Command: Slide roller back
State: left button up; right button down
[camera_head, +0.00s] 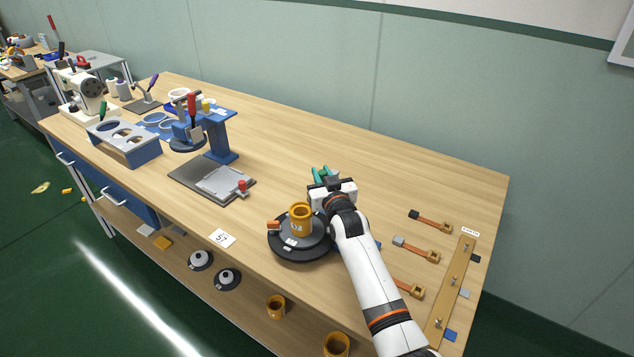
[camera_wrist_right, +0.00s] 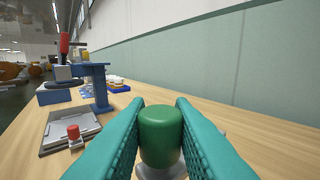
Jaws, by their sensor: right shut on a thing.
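My right gripper (camera_head: 322,178) reaches over the table just behind the black round stand with the orange tube. In the right wrist view, its teal fingers (camera_wrist_right: 160,125) are shut on a green rounded knob (camera_wrist_right: 160,137). A pale metal part shows under the knob; the rest of it is hidden. I cannot tell whether this knob belongs to the roller. The orange tube (camera_head: 300,219) stands upright on the black round stand (camera_head: 297,252), in front and to the left of my right gripper. My left gripper is not in view.
A blue press (camera_head: 221,135) with a red handle stands left, with a grey plate (camera_head: 183,183) before it. Tools with orange handles (camera_head: 418,250) and a wooden rail (camera_head: 455,290) lie at right. The table's back middle is clear.

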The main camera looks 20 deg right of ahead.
jog(key=c, duration=1.4)
grip_release()
jog(key=shift+d+r, duration=0.1)
jog(key=shift+d, duration=0.15)
jog(key=shift+o, duration=0.6)
jog(key=shift+w+d, duration=0.1)
jog(key=shift+w, duration=0.05)
jog(key=shift+s+a, duration=0.2)
jog(key=shift+s, duration=0.05)
jog(key=s+b, duration=0.1)
jog(key=s, duration=1)
jog(key=shift+s, duration=0.3)
jog(key=shift+a, duration=0.1)
